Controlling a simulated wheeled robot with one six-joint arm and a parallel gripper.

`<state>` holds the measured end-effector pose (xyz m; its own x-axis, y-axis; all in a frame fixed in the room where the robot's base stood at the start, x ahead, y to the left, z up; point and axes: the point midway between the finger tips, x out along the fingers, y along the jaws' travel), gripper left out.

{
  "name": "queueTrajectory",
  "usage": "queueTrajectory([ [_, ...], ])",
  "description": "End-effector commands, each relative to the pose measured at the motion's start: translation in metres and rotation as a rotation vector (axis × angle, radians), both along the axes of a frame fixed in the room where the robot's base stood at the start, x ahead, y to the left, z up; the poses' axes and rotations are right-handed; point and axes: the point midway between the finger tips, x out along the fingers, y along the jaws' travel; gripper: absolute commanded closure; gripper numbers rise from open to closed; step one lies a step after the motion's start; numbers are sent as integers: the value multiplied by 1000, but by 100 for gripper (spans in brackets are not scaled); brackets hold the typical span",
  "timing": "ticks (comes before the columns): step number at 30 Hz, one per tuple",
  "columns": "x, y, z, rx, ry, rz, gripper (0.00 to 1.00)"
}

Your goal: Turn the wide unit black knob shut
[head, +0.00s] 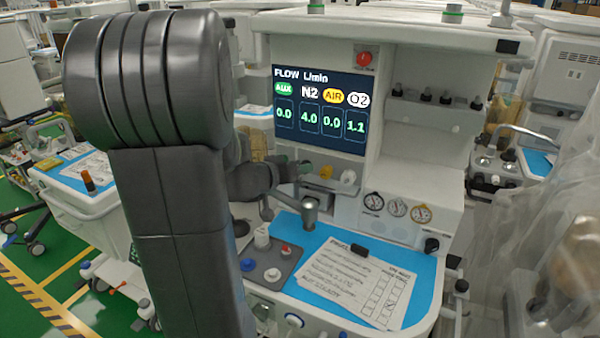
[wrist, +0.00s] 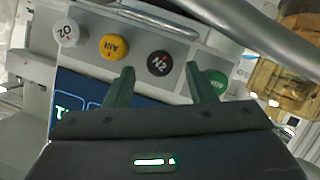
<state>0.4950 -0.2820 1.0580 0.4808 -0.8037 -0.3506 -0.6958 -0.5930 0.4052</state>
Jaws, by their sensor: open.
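The black knob (wrist: 160,63), marked N2, shows in the wrist view on a pale panel, between a yellow AIR knob (wrist: 113,47) and a green knob (wrist: 216,82). My gripper (wrist: 158,74) is open, with one green finger on either side of the black knob in the picture. I cannot tell whether the fingers touch it. In the head view my gripper (head: 298,168) is at the panel below the flow screen (head: 320,110), and the black knob is hidden there. The screen reads N2 4.0, O2 1.1, and 0.0 for AUX and AIR.
A white O2 knob (wrist: 66,32) sits beyond the yellow one. A metal rail (wrist: 150,18) runs close by the knobs. Below the panel, the blue worktop (head: 415,285) holds a printed sheet (head: 350,280) and a grey tray (head: 285,262) with small items.

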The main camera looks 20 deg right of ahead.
Motion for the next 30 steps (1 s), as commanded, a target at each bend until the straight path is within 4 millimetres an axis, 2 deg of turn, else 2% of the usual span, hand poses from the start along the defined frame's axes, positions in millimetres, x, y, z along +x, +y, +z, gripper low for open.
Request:
queueTrajectory([
  [6,11,-18,-8,0,0,0,49],
  [16,13,-20,-9,-1,0,2,49],
  [17,13,-20,-9,-1,0,2,53],
  [23,13,-20,-9,-1,0,2,93],
  [30,12,-20,-8,8,-10,2,94],
])
